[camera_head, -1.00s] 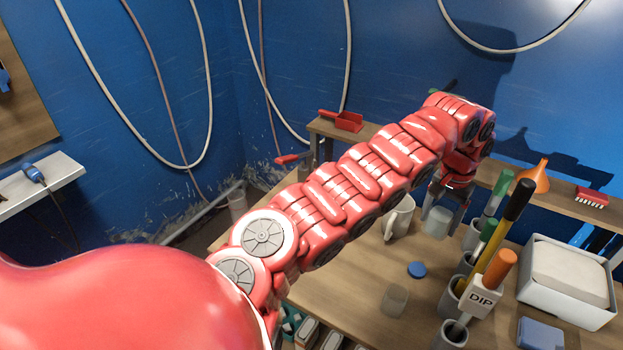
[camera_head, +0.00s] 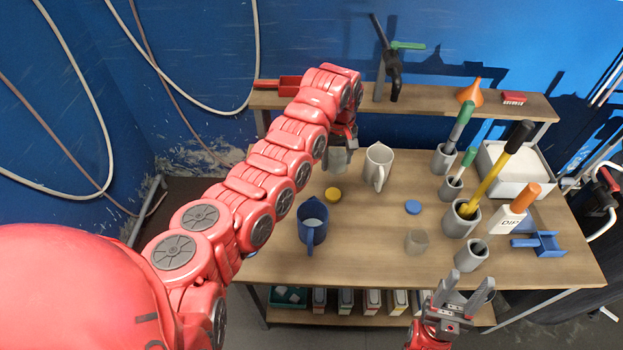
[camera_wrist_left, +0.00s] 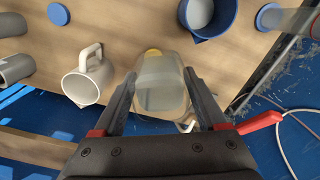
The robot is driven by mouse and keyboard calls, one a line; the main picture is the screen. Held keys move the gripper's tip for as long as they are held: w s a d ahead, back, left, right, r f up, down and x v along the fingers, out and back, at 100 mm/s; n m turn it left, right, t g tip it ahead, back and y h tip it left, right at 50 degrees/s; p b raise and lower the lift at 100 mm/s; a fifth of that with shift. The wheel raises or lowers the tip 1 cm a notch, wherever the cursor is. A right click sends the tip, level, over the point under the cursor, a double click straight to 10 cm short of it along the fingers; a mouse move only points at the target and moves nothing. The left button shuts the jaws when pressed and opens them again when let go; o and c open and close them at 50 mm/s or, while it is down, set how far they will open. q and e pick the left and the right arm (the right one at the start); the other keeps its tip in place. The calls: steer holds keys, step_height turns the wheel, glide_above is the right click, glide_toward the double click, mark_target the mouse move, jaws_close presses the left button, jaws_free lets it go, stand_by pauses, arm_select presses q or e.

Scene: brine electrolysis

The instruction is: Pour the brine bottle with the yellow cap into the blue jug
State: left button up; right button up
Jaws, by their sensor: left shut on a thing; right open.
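My left gripper (camera_wrist_left: 162,105) is shut on a translucent bottle (camera_wrist_left: 160,85) of clear liquid; in the head view the bottle (camera_head: 338,160) hangs below my left wrist, left of the white mug. A yellow cap (camera_head: 333,194) lies apart on the table, and its edge shows past the bottle in the left wrist view (camera_wrist_left: 153,51). The blue jug (camera_head: 313,230) stands upright near the front left of the table, with pale contents inside; it also shows at the top of the left wrist view (camera_wrist_left: 222,18). My right gripper (camera_head: 462,297) is open and empty at the table's front edge.
A white mug (camera_head: 378,166), blue cap (camera_head: 412,207) and small clear beaker (camera_head: 416,241) stand around mid-table. A raised shelf (camera_head: 430,105) runs along the back.

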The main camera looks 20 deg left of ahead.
mark_target(330, 177)
arm_select(q)
steer(key=s+f+n+p, duration=0.1)
steer(key=s+n+p, duration=0.1)
steer(key=s+f+n+p, duration=0.1)
steer(key=s+n+p, duration=0.1)
steer(key=shift+s+a+f, duration=0.1)
steer(key=shift+a+f, duration=0.15)
steer(key=shift+f, duration=0.05)
steer(key=s+f+n, duration=0.1)
steer(key=s+a+n+p, duration=0.1)
steer(key=s, duration=0.1)
steer(key=s+a+f+n+p, duration=0.1)
steer(key=s, duration=0.1)
steer(key=shift+a+f, duration=0.1)
steer(key=shift+f, duration=0.2)
